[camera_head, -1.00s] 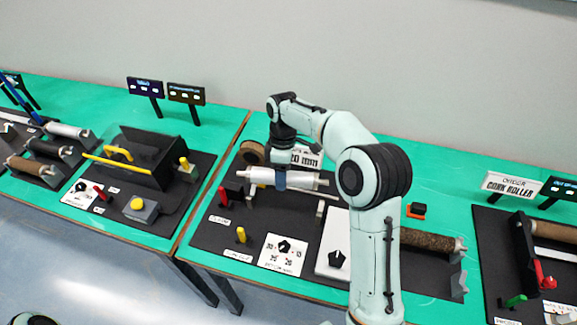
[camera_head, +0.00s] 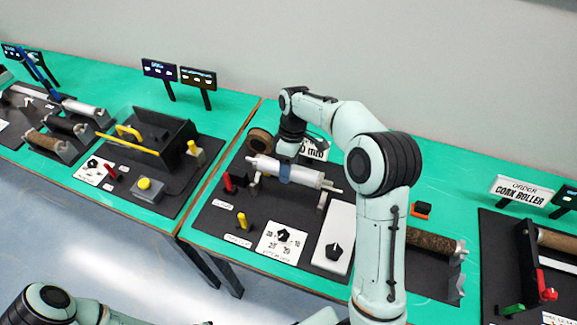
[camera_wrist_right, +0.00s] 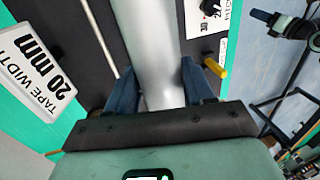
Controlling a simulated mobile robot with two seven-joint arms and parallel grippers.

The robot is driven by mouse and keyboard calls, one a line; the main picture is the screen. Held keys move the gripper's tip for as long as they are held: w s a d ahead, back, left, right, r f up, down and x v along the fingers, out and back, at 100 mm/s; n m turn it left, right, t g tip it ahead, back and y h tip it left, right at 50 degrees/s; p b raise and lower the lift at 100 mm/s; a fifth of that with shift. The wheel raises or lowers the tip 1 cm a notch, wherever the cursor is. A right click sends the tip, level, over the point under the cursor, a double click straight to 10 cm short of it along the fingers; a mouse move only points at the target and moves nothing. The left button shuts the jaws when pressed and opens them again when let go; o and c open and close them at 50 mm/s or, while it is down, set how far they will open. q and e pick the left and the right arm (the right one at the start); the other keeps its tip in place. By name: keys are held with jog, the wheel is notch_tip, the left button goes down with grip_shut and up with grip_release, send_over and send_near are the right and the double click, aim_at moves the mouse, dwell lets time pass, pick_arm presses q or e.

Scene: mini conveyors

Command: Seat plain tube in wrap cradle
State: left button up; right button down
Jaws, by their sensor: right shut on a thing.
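The plain silver-grey tube (camera_head: 312,178) is in my right gripper (camera_head: 285,175), above the dark board of the middle station. My right gripper is shut around the tube near its middle, and the tube slants down to the right in the head view. In the right wrist view the tube (camera_wrist_right: 152,40) runs between the two blue fingers (camera_wrist_right: 160,88). The wrap cradle's small grey supports (camera_head: 322,200) show below the tube's right part. I cannot tell whether the tube touches them. My left arm shows at the lower left, but its gripper does not.
A red lever (camera_head: 229,182), a yellow peg (camera_head: 242,220), a dial card (camera_head: 281,242) and a white knob plate (camera_head: 335,237) stand in front. A brown tape roll (camera_head: 259,142) and the tape width sign (camera_wrist_right: 37,70) are behind. A cork-coloured roller (camera_head: 430,240) lies right.

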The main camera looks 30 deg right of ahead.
jog(key=shift+w+f, duration=0.1)
jog(key=shift+f, duration=0.6)
jog(key=shift+w+d+b+x, duration=0.15)
jog(key=shift+b+x, duration=0.2)
jog(key=shift+x, duration=0.4)
jog(key=shift+w+d+b+x, duration=0.1)
jog(key=shift+b+x, duration=0.2)
jog(key=shift+x, duration=0.45)
pick_arm(q)
jog(key=shift+s+f, duration=1.1)
jog(key=shift+s, duration=0.05)
pick_arm(e)
jog(key=shift+s+f, duration=0.1)
jog(key=shift+f, duration=0.6)
pick_arm(q)
jog(key=shift+w+r, duration=0.4)
jog(key=shift+s+f+b, duration=0.45)
jog(key=shift+s+f, duration=0.35)
jog(key=shift+f, duration=0.05)
pick_arm(e)
jog(key=shift+w+d+x, duration=0.1)
jog(key=shift+d+x, duration=0.05)
jog(key=shift+x, duration=0.6)
jog(key=shift+w+d+x, duration=0.1)
jog(key=shift+x, duration=0.65)
jog(key=shift+w+d+x, duration=0.1)
jog(key=shift+d+x, duration=0.05)
jog(key=shift+x, duration=0.65)
jog(key=shift+c, duration=1.7)
grip_release()
